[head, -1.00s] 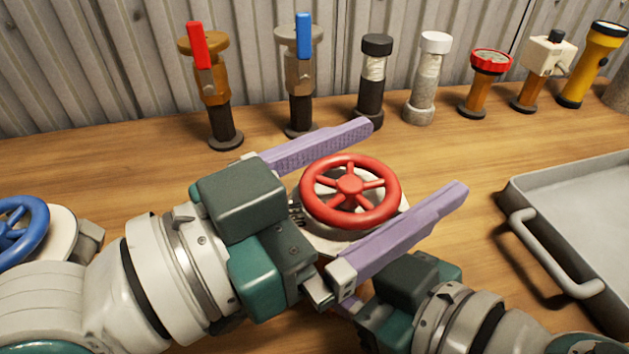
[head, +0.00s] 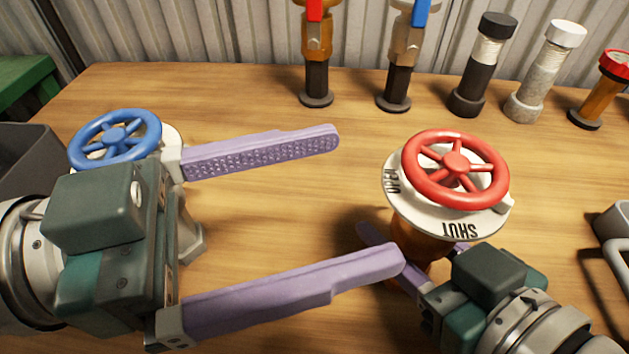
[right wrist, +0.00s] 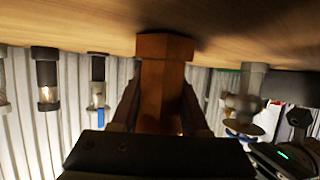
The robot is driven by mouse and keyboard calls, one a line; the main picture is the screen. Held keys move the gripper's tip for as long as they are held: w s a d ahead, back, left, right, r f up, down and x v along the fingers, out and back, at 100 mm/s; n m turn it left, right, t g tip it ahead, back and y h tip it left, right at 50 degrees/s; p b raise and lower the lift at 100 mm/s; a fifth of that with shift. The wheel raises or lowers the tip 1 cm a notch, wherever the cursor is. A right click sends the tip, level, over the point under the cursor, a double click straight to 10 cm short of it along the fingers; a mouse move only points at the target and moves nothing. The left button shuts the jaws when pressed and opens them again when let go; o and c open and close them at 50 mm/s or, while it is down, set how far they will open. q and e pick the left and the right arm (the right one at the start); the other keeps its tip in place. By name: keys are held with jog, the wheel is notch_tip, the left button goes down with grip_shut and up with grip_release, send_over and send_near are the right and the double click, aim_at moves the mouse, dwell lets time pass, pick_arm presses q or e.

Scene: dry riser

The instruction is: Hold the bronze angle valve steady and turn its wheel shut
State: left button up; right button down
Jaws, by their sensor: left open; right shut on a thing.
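The bronze angle valve (head: 420,243) stands upright on the table under its red handwheel (head: 456,163). A white plate (head: 403,205) below the wheel carries the words OPEN and SHUT. My right gripper (head: 412,246) is shut on the valve body below the plate. In the right wrist view the fingers (right wrist: 160,105) flank the brown body (right wrist: 162,75). My left gripper (head: 368,200) is open and empty, its purple fingers spread wide, left of the wheel. Its lower fingertip appears close to the valve in the picture; the exact gap cannot be told.
A blue-wheeled valve (head: 114,138) stands at the left, partly behind my left gripper. Along the back stand a red-levered valve (head: 317,50), a blue-levered valve (head: 403,50) and several capped fittings. A grey tray handle (head: 618,265) shows at the right. Table between is clear.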

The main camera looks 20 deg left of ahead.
dwell(0.3)
pick_arm(q)
jog(key=n+t+y, duration=0.4)
jog(key=y, duration=0.2)
send_near(480, 146)
jog(key=x, duration=0.5)
jog(key=f+x, duration=0.1)
jog(key=x, duration=0.2)
jog(key=shift+w, duration=0.15)
jog(key=shift+a, duration=0.1)
